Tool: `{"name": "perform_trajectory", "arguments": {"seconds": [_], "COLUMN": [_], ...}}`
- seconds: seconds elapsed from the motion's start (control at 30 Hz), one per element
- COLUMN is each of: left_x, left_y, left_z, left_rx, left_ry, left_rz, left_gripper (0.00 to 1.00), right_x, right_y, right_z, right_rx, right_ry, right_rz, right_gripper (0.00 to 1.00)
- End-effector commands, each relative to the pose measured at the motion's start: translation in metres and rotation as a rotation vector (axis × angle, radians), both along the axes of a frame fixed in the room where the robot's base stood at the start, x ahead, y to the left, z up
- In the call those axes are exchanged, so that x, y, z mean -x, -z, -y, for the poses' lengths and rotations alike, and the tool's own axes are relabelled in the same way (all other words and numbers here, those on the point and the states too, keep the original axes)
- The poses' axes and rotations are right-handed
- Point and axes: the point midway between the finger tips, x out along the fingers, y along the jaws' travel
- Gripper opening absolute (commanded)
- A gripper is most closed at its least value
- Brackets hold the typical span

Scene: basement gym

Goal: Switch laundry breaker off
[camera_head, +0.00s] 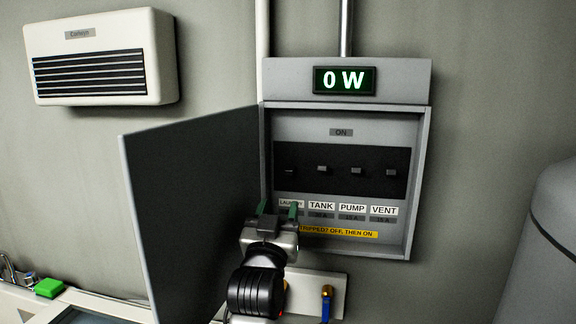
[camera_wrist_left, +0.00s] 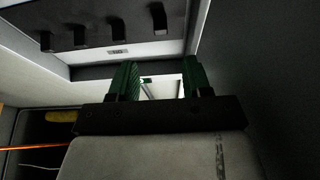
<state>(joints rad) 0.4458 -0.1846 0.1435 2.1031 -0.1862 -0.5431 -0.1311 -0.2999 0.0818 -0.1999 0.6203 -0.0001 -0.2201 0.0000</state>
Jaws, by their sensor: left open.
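The grey breaker panel (camera_head: 418,185) hangs on the wall with its dark door (camera_head: 190,200) swung open to the left. The laundry breaker lever (camera_head: 290,171) is leftmost in a row; it looks darker and flatter than the others. An "ON" label (camera_head: 341,132) sits above the row. My left gripper (camera_head: 277,208) is open and empty below the laundry lever, its green fingertips partly covering the laundry label (camera_head: 290,203). I cannot tell whether it touches the panel. The left wrist view shows the green fingers (camera_wrist_left: 160,82) apart and several levers (camera_wrist_left: 80,35), which I cannot name there.
Tank (camera_head: 323,168), pump (camera_head: 357,170) and vent (camera_head: 391,172) levers stand right of the laundry lever. The display (camera_head: 344,80) reads 0 W. The open door is close to my left gripper.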

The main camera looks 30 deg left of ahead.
Motion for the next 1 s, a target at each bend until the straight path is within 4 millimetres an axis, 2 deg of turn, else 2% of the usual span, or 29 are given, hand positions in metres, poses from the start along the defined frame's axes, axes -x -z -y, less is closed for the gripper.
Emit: {"name": "perform_trajectory", "arguments": {"seconds": [0.17, 0.4, 0.6, 0.77, 1.0], "left_x": [-0.012, -0.054, -0.081, -0.092, -0.094], "left_y": [-0.014, -0.033, -0.043, -0.045, -0.044], "left_z": [-0.005, -0.016, -0.023, -0.026, -0.026], "left_rx": [0.001, 0.002, 0.001, 0.001, 0.001], "left_ry": [-0.004, -0.003, -0.002, -0.002, -0.002], "left_rz": [0.008, 0.007, 0.007, 0.007, 0.008], "left_gripper": [0.49, 0.49, 0.49, 0.49, 0.49], "right_x": [0.000, 0.000, 0.000, 0.000, 0.000], "right_y": [-0.011, -0.036, -0.050, -0.055, -0.054], "right_z": [0.000, -0.001, -0.002, -0.003, -0.003], "right_rx": [0.000, -0.001, -0.003, -0.004, -0.004], "right_ry": [0.000, 0.000, 0.001, 0.002, 0.001], "right_rz": [0.000, 0.000, -0.001, 0.000, 0.000], "right_gripper": [0.21, 0.21, 0.21, 0.21, 0.21]}}
